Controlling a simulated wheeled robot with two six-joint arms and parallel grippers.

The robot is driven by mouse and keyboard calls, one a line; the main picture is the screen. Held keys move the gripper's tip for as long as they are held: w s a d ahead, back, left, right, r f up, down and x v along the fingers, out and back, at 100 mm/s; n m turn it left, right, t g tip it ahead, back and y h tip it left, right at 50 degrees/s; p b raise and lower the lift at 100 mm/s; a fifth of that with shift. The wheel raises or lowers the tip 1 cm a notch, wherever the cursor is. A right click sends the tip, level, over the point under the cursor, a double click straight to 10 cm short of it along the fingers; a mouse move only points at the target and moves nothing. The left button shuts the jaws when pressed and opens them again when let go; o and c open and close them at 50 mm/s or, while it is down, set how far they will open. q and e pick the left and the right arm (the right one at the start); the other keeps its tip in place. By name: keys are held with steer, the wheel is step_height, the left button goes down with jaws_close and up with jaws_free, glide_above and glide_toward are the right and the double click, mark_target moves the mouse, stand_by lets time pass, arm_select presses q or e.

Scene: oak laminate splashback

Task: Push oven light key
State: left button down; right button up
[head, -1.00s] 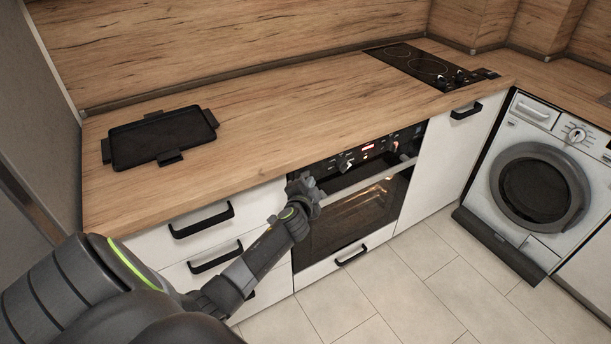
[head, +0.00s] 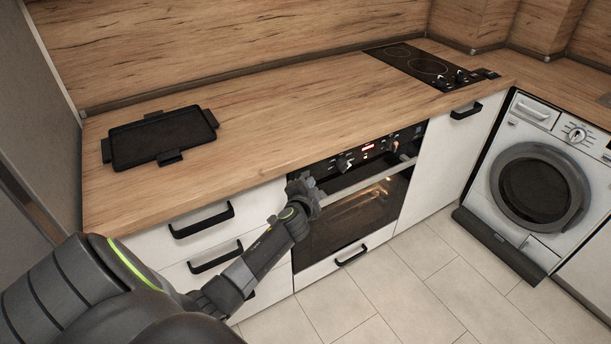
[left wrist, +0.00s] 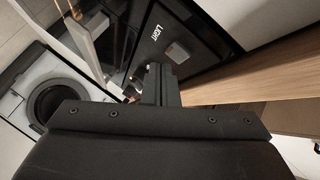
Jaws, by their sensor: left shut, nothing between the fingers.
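The built-in oven (head: 350,218) has a black control panel (head: 368,150) with knobs and a red-lit display. A warm glow shows behind its glass door. In the left wrist view, the word LIGHT (left wrist: 154,33) is printed on the black panel, with a small grey key (left wrist: 178,51) beside it. My left gripper (head: 314,186) is shut and empty at the left end of the oven front. In the left wrist view its fingertips (left wrist: 159,70) are close to the key; I cannot tell whether they touch it. My right gripper is not in view.
The oak worktop (head: 270,130) overhangs just above the panel. The oven door handle (head: 372,182) sticks out below it. A black tray (head: 160,137) lies on the worktop at left, and a hob (head: 430,68) is at the back right. A washing machine (head: 540,185) stands at right.

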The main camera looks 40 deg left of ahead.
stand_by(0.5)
arm_select(q)
steer(key=shift+w+a, duration=0.15)
steer(key=shift+a, duration=0.25)
steer(key=shift+w+a, duration=0.15)
steer(key=shift+a, duration=0.2)
stand_by(0.5)
steer(key=shift+d, duration=0.2)
steer(key=shift+s+d, duration=0.35)
steer(key=shift+d, duration=0.2)
steer(key=d, duration=0.1)
steer(key=s+d, duration=0.1)
steer(key=d, duration=0.1)
steer(key=s+d, duration=0.1)
steer(key=shift+d, duration=0.3)
stand_by(0.6)
